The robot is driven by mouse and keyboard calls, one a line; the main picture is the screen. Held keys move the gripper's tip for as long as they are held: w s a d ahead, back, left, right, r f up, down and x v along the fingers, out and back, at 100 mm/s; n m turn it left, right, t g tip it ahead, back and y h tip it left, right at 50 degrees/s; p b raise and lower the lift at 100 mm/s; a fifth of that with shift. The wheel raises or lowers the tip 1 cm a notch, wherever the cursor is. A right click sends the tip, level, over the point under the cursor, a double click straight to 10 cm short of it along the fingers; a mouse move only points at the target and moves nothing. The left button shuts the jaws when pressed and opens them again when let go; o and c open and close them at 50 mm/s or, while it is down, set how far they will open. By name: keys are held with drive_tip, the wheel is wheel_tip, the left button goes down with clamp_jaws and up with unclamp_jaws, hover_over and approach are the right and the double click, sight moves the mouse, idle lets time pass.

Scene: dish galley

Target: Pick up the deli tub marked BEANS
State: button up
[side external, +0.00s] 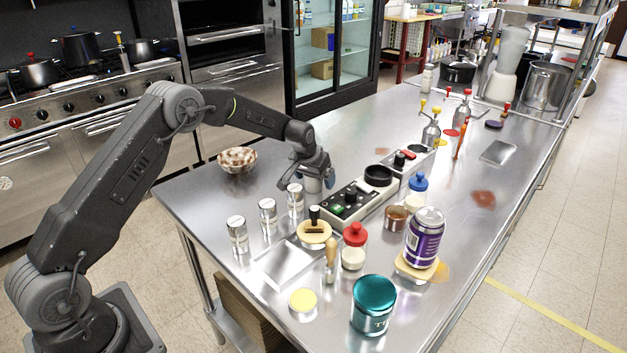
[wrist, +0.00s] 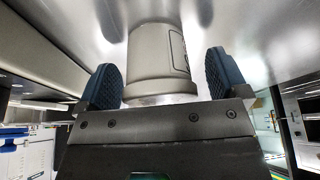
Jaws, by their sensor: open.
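A pale grey tub (wrist: 158,62) stands between the two blue-padded fingers of my gripper (wrist: 160,75) in the wrist view. The fingers are open, with a visible gap on each side of the tub. Only the edge of its label shows, too turned away to read. In the side view the same tub (side external: 312,185) shows partly under my gripper (side external: 316,177), on the steel table. Three similar tubs stand in a row to its left: a near one (side external: 237,236), a middle one (side external: 268,216) and a far one (side external: 295,201). Their markings are too small to read.
A black-and-grey control box (side external: 350,205) stands close to the right of my gripper. A speckled bowl (side external: 237,160) sits to the left. A red-lidded jar (side external: 354,250), a purple can (side external: 425,238) and a teal canister (side external: 373,305) stand nearer the front. The table (side external: 196,205) is bare at its left corner.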

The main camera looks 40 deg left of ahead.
drive_tip(key=shift+w+f, duration=0.1)
drive_tip(key=shift+f, duration=0.15)
drive_tip(key=shift+c, duration=0.3)
drive_tip(key=c, duration=0.9)
drive_tip(key=shift+c, duration=0.4)
drive_tip(key=shift+r, duration=0.15)
